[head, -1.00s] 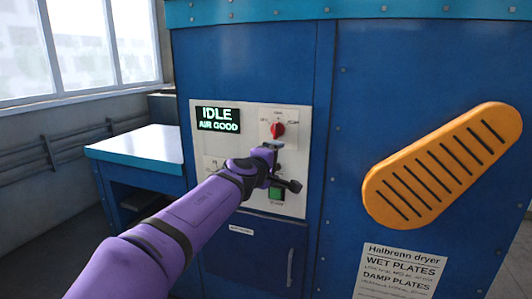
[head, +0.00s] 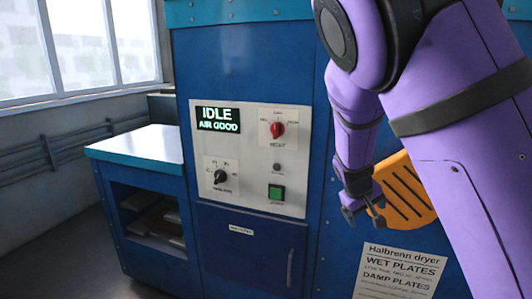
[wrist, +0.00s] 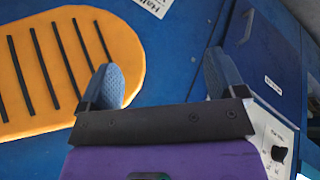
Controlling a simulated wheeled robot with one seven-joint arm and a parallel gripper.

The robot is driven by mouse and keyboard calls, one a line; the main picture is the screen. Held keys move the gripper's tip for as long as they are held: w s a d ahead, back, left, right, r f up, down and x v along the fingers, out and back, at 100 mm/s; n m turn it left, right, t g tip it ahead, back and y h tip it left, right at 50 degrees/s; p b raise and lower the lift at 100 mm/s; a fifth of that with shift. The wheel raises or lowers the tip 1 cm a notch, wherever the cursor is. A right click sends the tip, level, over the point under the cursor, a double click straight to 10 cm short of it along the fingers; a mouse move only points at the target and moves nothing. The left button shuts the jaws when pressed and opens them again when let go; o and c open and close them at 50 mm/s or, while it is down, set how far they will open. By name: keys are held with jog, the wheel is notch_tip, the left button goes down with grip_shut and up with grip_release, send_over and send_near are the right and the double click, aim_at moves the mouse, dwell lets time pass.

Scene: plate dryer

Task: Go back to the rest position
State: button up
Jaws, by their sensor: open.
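The panel (head: 250,185) is fully visible, with a display (head: 217,119) reading IDLE, AIR GOOD. It has a red knob (head: 277,130), a black knob (head: 220,176) and a green button (head: 276,192). My arm hides much of the orange handle.
A blue side table (head: 140,147) with a pale top stands left of the dryer, with flat items on its lower shelf. A label sheet (head: 400,272) is below the orange handle. A small lower door (head: 245,250) is shut. The floor at left is clear.

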jog(key=s+d+r+m+y, duration=0.1)
jog(key=s+r, duration=0.5)
jog(key=s, duration=0.4)
jog(key=s+d+r+m+t+y, duration=0.1)
jog(key=s+r+y, duration=0.1)
jog(key=s+r, duration=0.5)
jog(key=s+d+r+m+t+y, duration=0.1)
jog(key=s+r, duration=0.6)
jog(key=s, duration=0.7)
jog(key=shift+s+d+y, duration=0.25)
jog(key=shift+d+y, duration=0.05)
jog(key=shift+y, duration=0.1)
